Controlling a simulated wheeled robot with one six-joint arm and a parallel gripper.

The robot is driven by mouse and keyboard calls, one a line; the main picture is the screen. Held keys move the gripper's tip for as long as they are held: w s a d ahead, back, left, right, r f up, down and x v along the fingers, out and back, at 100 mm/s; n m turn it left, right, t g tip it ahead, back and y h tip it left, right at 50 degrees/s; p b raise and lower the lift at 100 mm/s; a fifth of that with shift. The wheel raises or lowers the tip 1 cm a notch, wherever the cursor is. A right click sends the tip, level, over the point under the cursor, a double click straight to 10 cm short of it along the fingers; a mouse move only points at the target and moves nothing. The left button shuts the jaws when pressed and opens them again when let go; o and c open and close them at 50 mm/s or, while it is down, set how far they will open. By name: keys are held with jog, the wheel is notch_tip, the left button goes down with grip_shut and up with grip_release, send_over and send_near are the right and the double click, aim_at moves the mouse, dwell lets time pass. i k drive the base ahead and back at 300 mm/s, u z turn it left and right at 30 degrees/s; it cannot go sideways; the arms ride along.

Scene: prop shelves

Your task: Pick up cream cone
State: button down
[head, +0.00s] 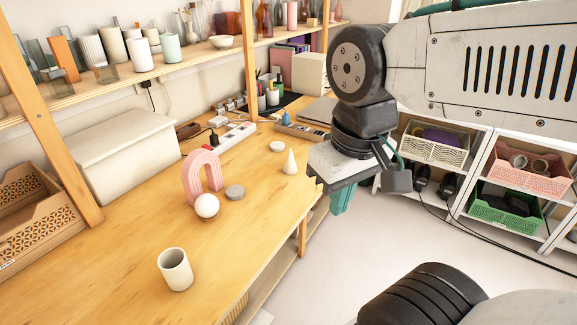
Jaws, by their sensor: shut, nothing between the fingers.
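The cream cone (290,164) stands upright on the wooden table (130,262), near its right edge. My gripper (341,202) points down to the right of the cone, beyond the table edge and over the floor. Its teal fingers are together with nothing between them. The gripper is apart from the cone, and nothing hides the cone in the head view.
Near the cone are a round cream disc (277,146), a grey disc (235,192), a pink arch (195,176) and a white ball (206,206). A cream cup (175,269) stands at the front. A power strip (228,138) lies behind. The front left tabletop is clear.

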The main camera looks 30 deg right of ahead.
aim_at(290, 168)
jog(key=u, duration=0.05)
jog(key=k, duration=0.6)
jog(key=z, duration=0.75)
jog(key=i, duration=1)
jog(key=z, duration=0.65)
